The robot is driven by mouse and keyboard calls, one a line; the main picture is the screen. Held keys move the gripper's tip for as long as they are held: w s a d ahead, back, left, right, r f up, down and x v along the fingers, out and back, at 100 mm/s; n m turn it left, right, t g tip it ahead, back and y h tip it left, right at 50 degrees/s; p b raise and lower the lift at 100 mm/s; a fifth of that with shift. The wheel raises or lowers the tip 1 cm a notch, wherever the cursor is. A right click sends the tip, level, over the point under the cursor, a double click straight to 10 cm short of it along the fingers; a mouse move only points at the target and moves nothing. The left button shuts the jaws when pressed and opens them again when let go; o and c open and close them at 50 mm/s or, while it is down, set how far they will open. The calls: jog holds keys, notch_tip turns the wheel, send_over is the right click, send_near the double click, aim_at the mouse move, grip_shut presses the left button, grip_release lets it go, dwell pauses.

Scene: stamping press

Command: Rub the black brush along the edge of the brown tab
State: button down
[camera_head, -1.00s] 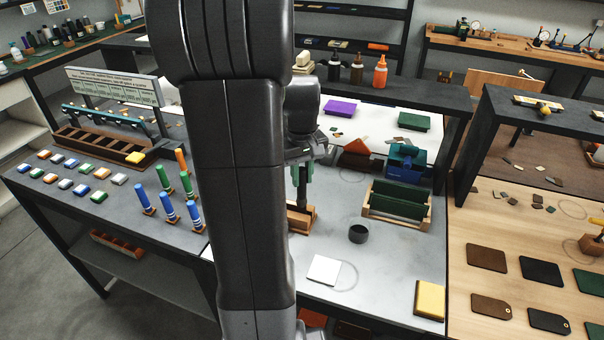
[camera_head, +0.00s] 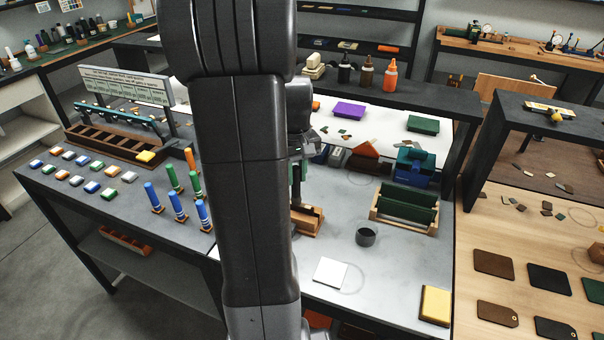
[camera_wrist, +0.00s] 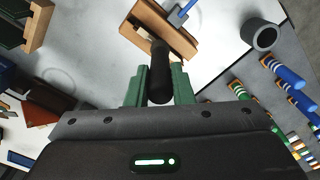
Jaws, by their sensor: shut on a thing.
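My gripper (camera_wrist: 160,88) has green fingers, shut on a dark cylindrical handle, which looks like the black brush (camera_wrist: 159,62). The handle's far end is over or beside a wooden stand (camera_wrist: 131,38); I cannot tell whether it touches it. The brush's bristles are not visible. In the head view my gripper (camera_head: 297,178) is partly hidden behind my arm, just above the wooden stand (camera_head: 310,224). Brown tabs lie on the light wood table at the right: a plain one (camera_head: 494,264) and one with a hole (camera_head: 497,314), both well away from my gripper.
A dark cup (camera_head: 366,236), a white square (camera_head: 330,272), a green rack (camera_head: 406,208) and a yellow block (camera_head: 435,304) stand on the grey bench. Blue posts (camera_head: 153,196) stand left of my arm. Black tabs (camera_head: 547,278) lie beside the brown ones.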

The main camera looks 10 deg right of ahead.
jog(key=shift+a, duration=0.15)
jog(key=w+a, duration=0.2)
jog(key=shift+a+p, duration=0.3)
jog(key=shift+a, duration=0.1)
dwell(0.3)
jog(key=shift+s+d, duration=0.1)
jog(key=shift+d, duration=0.05)
jog(key=shift+s+d, duration=0.5)
jog(key=shift+d, duration=0.25)
jog(key=shift+s+d, duration=0.45)
jog(key=shift+d, duration=0.25)
jog(key=s+d, duration=0.2)
jog(key=d, duration=0.1)
dwell(0.6)
